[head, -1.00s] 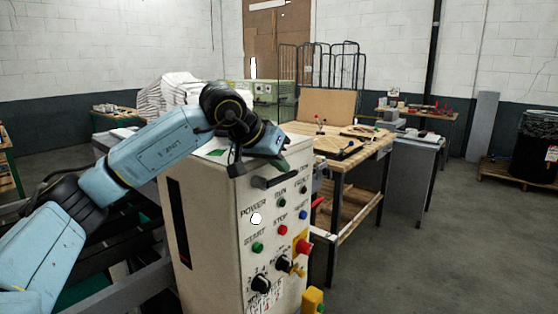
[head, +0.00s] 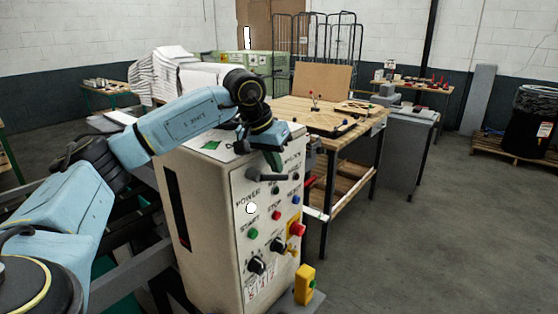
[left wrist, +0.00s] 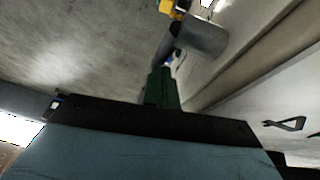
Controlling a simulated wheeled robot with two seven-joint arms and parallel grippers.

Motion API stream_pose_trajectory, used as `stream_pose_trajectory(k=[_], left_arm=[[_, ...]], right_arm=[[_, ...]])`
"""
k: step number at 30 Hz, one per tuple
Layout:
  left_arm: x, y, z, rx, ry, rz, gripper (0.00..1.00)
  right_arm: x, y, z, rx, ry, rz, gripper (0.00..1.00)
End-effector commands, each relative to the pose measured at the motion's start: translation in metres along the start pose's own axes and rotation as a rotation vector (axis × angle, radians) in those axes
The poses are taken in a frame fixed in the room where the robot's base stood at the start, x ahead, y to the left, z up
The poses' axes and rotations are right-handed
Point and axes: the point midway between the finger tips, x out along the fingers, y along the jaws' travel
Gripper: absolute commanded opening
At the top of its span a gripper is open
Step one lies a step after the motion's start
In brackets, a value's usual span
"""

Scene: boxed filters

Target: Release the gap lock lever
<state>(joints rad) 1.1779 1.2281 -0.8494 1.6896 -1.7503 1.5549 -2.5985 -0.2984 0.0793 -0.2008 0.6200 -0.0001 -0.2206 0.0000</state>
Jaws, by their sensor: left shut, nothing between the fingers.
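In the left wrist view the shut fingers (left wrist: 161,88) point toward a grey cylinder (left wrist: 205,38), which looks like the lever close up. I cannot tell whether they touch it. My right gripper is not in view.
The cream cabinet (head: 205,215) carries several buttons, black knobs and a red emergency stop (head: 297,229). A yellow box (head: 305,284) stands at its lower right. A wooden workbench (head: 350,140) stands behind to the right. The floor (head: 440,240) at right is clear.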

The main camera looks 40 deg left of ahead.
Motion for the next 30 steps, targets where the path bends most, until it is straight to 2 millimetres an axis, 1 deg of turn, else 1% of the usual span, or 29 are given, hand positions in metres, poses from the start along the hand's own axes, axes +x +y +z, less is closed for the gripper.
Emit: stream_pose_trajectory(k=[5,8,14,15,17,21,24,27,30], left_arm=[[-0.005,0.000,-0.004,0.000,0.001,0.000,0.00],[-0.015,-0.002,-0.009,-0.004,0.001,-0.001,0.00],[-0.041,-0.009,-0.022,-0.017,0.002,-0.006,0.00],[-0.049,-0.009,-0.021,-0.016,0.009,-0.005,0.00],[-0.061,-0.009,-0.019,-0.014,0.008,-0.004,0.00],[-0.093,-0.009,-0.018,-0.014,0.006,-0.004,0.00],[-0.111,-0.009,-0.018,-0.014,0.005,-0.004,0.00],[-0.123,-0.009,-0.018,-0.014,0.004,-0.005,0.00],[-0.131,-0.009,-0.017,-0.014,0.003,-0.005,0.00]], right_arm=[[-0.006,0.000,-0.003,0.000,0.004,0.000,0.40],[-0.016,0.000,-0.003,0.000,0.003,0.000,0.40],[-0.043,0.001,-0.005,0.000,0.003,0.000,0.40],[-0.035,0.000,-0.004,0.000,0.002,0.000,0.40],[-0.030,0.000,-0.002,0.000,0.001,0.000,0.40],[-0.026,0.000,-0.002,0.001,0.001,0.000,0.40],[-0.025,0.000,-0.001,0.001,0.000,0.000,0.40],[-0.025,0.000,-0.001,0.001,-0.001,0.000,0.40],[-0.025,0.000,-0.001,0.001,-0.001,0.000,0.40]])
